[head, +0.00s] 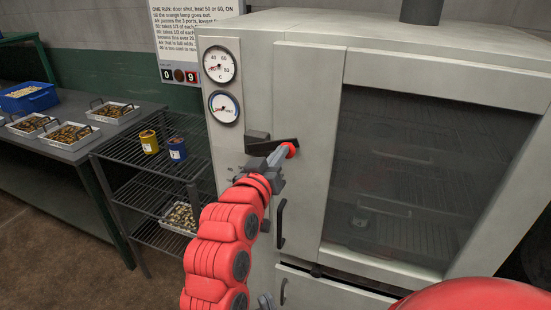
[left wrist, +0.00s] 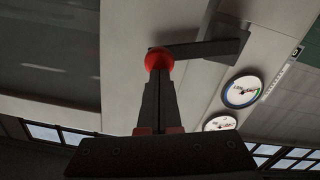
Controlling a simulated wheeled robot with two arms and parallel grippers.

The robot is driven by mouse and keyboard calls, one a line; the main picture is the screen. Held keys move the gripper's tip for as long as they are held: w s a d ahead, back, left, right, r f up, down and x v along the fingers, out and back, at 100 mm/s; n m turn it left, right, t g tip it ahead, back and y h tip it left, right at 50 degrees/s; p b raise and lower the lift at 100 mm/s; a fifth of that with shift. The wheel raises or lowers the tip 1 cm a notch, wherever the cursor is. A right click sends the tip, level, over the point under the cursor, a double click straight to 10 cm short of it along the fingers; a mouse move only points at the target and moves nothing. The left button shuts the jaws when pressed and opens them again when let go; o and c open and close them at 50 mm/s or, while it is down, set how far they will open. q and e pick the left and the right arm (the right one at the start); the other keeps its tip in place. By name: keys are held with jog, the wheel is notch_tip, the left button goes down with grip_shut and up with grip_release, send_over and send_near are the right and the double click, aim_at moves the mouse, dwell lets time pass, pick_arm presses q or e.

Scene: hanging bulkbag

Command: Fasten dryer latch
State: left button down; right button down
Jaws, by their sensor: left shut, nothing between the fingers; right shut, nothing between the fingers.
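The dryer (head: 310,200) is a pale metal cabinet, and its windowed door (head: 430,170) looks closed. The latch is a dark lever (head: 284,141) with a red knob (head: 291,151) at its right end; it lies nearly level across the door's left seam from a dark block (head: 257,136). My left gripper (head: 283,154) is shut and empty, its tips at the knob; I cannot tell if they touch. The left wrist view shows the closed fingers (left wrist: 155,95) pointing at the red knob (left wrist: 159,60).
Two gauges (head: 222,85) sit above the latch. A dark door handle (head: 281,223) is below it. A wire rack (head: 150,180) with two tins and a tray stands left, beside a table (head: 75,150) with trays and a blue bin (head: 28,97).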

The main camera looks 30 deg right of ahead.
pick_arm(q)
jog(key=shift+s+d+f+m+b, duration=0.1)
jog(key=shift+s+f+m+b, duration=0.05)
jog(key=shift+f+m+b, duration=0.45)
jog(key=shift+s+d+f+m+b, duration=0.1)
jog(key=shift+f+m+b, duration=0.25)
jog(key=shift+b, duration=0.35)
jog(key=shift+f+b, duration=0.15)
jog(key=shift+b, duration=0.15)
dwell(0.4)
jog(key=s+a+r+b, duration=0.1)
jog(key=s+a+r, duration=0.3)
jog(key=a, duration=0.5)
jog(key=shift+s+b, duration=0.3)
jog(key=shift+s, duration=0.6)
jog(key=shift+a, duration=0.15)
jog(key=shift+w, duration=0.1)
